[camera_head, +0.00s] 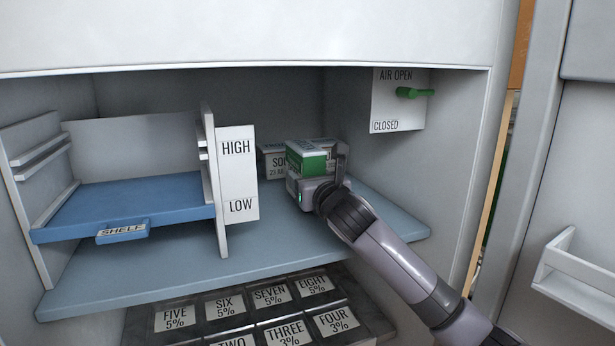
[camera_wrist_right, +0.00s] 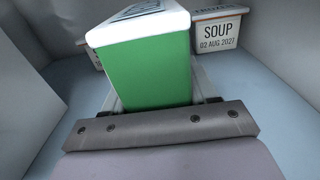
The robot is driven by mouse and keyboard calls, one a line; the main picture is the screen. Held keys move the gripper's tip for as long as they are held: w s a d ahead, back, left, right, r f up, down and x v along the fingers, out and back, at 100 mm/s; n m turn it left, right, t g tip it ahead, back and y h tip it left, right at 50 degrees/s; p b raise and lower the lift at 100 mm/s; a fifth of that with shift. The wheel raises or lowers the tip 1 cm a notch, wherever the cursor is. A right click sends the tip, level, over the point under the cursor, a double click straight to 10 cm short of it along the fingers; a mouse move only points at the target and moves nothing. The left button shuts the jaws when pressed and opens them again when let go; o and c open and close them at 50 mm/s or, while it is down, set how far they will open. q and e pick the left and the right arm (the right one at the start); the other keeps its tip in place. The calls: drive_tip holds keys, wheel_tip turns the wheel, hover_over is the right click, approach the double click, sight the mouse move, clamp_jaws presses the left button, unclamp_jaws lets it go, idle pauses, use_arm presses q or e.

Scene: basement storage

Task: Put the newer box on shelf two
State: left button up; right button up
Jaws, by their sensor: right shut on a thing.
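A green box with a white lid (camera_head: 305,160) is held in my right gripper (camera_head: 318,172) toward the back right of the compartment. In the right wrist view the green box (camera_wrist_right: 150,72) fills the middle, between the fingers of my right gripper (camera_wrist_right: 155,108). A white box labelled SOUP (camera_head: 271,160) stands behind it, its date partly hidden. The wrist view shows a white box reading SOUP, 02 AUG 2027 (camera_wrist_right: 217,32) at right, and a mostly hidden box (camera_wrist_right: 92,50) at left. A blue shelf (camera_head: 130,203) with a tab reading SHELF (camera_head: 123,232) is at left. My left gripper is out of view.
An upright divider bears a HIGH/LOW panel (camera_head: 238,178). A grey-blue lower board (camera_head: 180,262) runs beneath. A green AIR lever (camera_head: 413,92) sticks out at right, between OPEN and CLOSED. Numbered percentage panels (camera_head: 272,295) lie below. The blue shelf is empty.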

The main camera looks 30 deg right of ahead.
drive_tip(key=shift+f, duration=0.4)
drive_tip(key=o, duration=1.6)
drive_tip(key=shift+f, duration=0.2)
drive_tip(key=shift+b+v, duration=0.75)
drive_tip(key=shift+v, duration=2.85)
drive_tip(key=shift+s+r, duration=0.1)
